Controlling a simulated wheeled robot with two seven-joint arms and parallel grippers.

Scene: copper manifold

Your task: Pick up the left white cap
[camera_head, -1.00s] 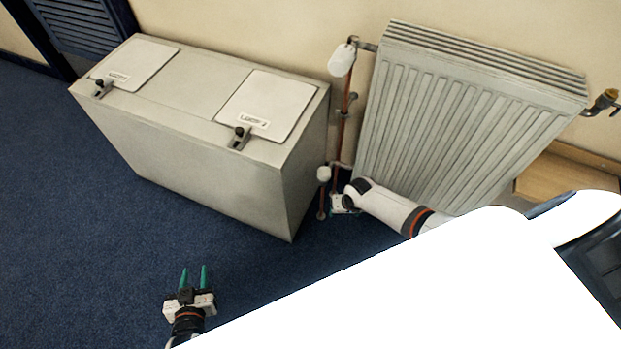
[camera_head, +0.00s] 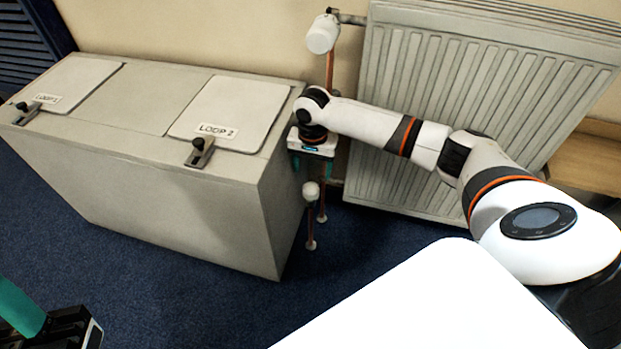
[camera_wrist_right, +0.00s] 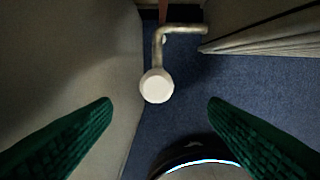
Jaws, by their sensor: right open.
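A small white round cap (camera_head: 310,190) sits low at the copper pipes, between the grey box and the radiator. A larger white cap (camera_head: 322,35) is higher up, at the radiator's top corner. My right gripper (camera_head: 311,172) points down just above the low cap, its green fingers apart. In the right wrist view a white cap (camera_wrist_right: 157,86) on a bent pipe lies between and beyond the open fingertips, nothing held. My left gripper (camera_head: 20,308) is cut off at the lower left; only one green finger shows.
The grey box (camera_head: 150,185) stands close left of my right gripper. The radiator (camera_head: 470,85) is behind and right of my right arm. Copper pipes (camera_head: 323,200) run down beside the low cap. Blue carpet (camera_head: 180,310) in front is clear.

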